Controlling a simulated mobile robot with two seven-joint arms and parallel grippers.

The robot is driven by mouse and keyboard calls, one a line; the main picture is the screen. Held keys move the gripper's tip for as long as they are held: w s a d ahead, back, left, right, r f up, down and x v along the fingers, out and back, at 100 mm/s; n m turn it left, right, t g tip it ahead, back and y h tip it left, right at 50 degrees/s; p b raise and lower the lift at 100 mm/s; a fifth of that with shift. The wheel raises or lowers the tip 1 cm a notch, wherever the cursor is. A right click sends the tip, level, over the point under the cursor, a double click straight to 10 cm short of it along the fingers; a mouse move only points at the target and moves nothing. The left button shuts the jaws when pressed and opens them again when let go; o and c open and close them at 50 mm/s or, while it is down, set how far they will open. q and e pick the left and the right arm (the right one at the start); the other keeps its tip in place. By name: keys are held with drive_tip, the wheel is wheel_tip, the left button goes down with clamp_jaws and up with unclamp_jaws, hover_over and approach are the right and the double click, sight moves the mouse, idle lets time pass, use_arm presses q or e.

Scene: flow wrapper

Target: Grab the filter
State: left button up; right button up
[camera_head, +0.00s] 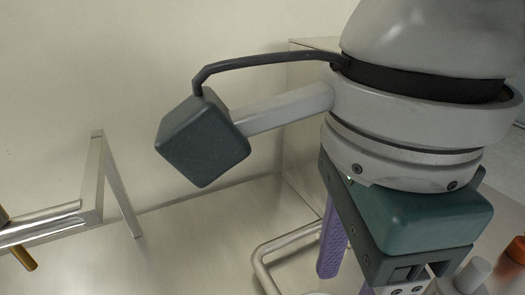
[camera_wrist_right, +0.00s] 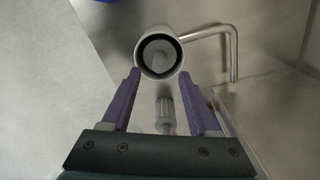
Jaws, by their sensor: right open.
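In the right wrist view a pale round cylinder with a dark ring inside its open end (camera_wrist_right: 176,68) lies just beyond the fingertips; it looks like the filter, but I cannot be sure. My right gripper (camera_wrist_right: 163,86) is open, with its two purple fingers on either side of the line to this cylinder and nothing clearly held between them. In the head view a purple finger of my right gripper (camera_head: 331,240) points down at the lower right, and the wrist hides much of what lies below it. My left gripper is in neither view.
A bent metal rod (camera_wrist_right: 233,55) runs beside the cylinder; a bent metal tube (camera_head: 262,262) shows in the head view. A grey-capped item (camera_head: 473,274) and an orange-topped item (camera_head: 516,250) stand at the lower right. A metal frame (camera_head: 95,190) stands at the left.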

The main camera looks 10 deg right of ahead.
wheel_tip(320, 180, down, 5)
drive_tip(key=shift+f, duration=0.15)
drive_tip(key=shift+c, duration=0.4)
clamp_jaws()
idle(1.0)
